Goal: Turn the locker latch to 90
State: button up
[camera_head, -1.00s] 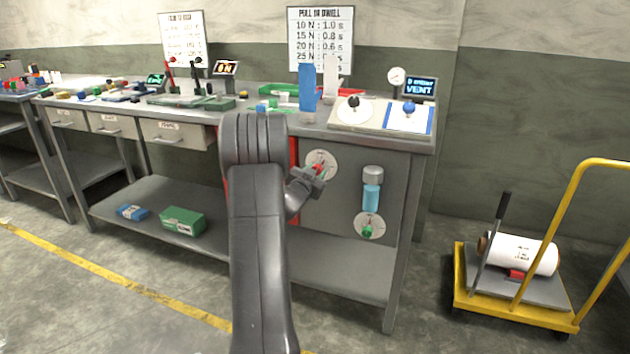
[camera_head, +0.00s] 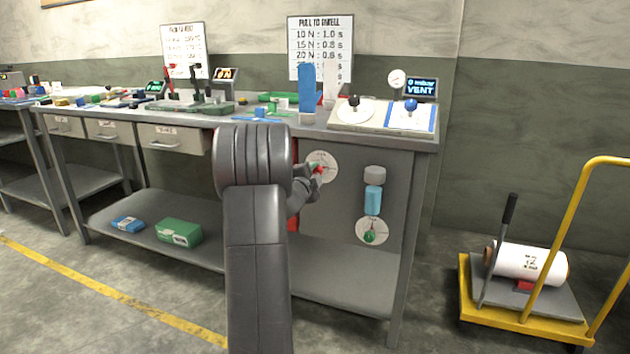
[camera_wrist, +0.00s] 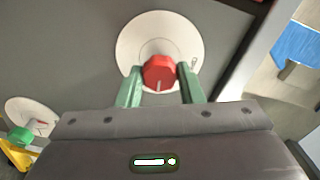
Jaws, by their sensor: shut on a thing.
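A red knob with a pale pointer line (camera_wrist: 159,73) sits on a round white dial plate (camera_wrist: 135,42) on the grey bench panel. I take this knob to be the locker latch. In the head view the dial plate (camera_head: 327,161) is partly covered by my gripper (camera_head: 317,172). In the wrist view my gripper (camera_wrist: 161,84) has its two green fingers on either side of the red knob, shut on it. The pointer line faces toward the gripper palm. The dial's markings are too small to read.
A green knob (camera_head: 369,237) on a second white dial sits lower right on the panel, below a blue bottle (camera_head: 374,195). Gauge and joystick panels stand on the bench top. A yellow cart (camera_head: 530,318) stands at the right.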

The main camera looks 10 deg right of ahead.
jog(key=shift+f+m+b, duration=0.1)
jog(key=shift+m+b, duration=0.25)
jog(key=shift+m, duration=0.25)
jog(key=o, duration=1)
jog(key=shift+c, duration=0.2)
jog(key=p+v, duration=0.1)
jog(key=v, duration=1.2)
jog(key=shift+s+a+p, duration=0.25)
jog(key=shift+s+p, duration=0.1)
jog(key=b+x, duration=0.2)
jog(key=x, duration=1.2)
